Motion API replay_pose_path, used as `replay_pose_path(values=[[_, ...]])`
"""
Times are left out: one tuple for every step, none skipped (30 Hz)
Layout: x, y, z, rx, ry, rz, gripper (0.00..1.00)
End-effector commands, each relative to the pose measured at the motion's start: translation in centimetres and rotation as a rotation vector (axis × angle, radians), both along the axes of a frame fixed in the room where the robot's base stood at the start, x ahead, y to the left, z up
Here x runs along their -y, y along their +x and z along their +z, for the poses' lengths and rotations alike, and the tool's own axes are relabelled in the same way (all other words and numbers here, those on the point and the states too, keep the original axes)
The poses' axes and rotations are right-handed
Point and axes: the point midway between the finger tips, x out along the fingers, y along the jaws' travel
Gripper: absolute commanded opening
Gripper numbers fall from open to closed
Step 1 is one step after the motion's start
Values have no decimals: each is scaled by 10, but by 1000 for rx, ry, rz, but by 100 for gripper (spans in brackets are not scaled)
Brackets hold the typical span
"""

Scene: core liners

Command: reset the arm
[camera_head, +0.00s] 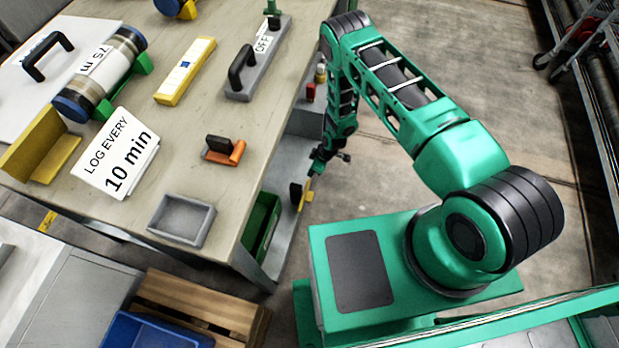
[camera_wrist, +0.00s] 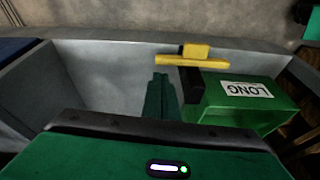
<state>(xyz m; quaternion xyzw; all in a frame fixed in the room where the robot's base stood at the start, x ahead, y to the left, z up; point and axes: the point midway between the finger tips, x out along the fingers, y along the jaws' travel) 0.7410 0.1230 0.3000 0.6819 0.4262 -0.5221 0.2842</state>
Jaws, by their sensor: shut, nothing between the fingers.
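My arm reaches out and hangs down beside the right edge of the workbench. My gripper (camera_head: 316,172) is small and partly unclear there in the head view. In the wrist view my gripper (camera_wrist: 160,82) shows its green fingers together, with nothing between them. Just right of the fingers is a yellow and black T-shaped thing (camera_wrist: 192,59); it also shows in the head view (camera_head: 306,196), below the gripper. I cannot tell if the fingers touch it.
The workbench (camera_head: 215,115) carries a core cylinder (camera_head: 100,72), a sign (camera_head: 116,155) and a grey tray (camera_head: 182,220).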

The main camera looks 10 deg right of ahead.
Motion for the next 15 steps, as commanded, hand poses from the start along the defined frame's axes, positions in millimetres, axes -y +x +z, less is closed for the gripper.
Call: replay_pose_path(values=[[7,4,11,2,-1,-4,0],[10,6,17,2,-1,-3,0],[13,8,24,2,-1,-4,0],[16,8,29,1,-1,-3,0],[18,10,35,2,-1,-4,0],[21,11,41,2,-1,-3,0],[23,12,45,1,-1,-2,0],[25,13,50,1,-1,-2,0],[27,14,55,1,-1,-2,0],[29,15,58,2,-1,-1,0],[30,16,61,1,0,0,0],[32,17,65,1,0,0,0],[33,17,67,0,-1,0,0],[34,17,69,0,-1,0,0],[34,18,71,0,-1,1,0]])
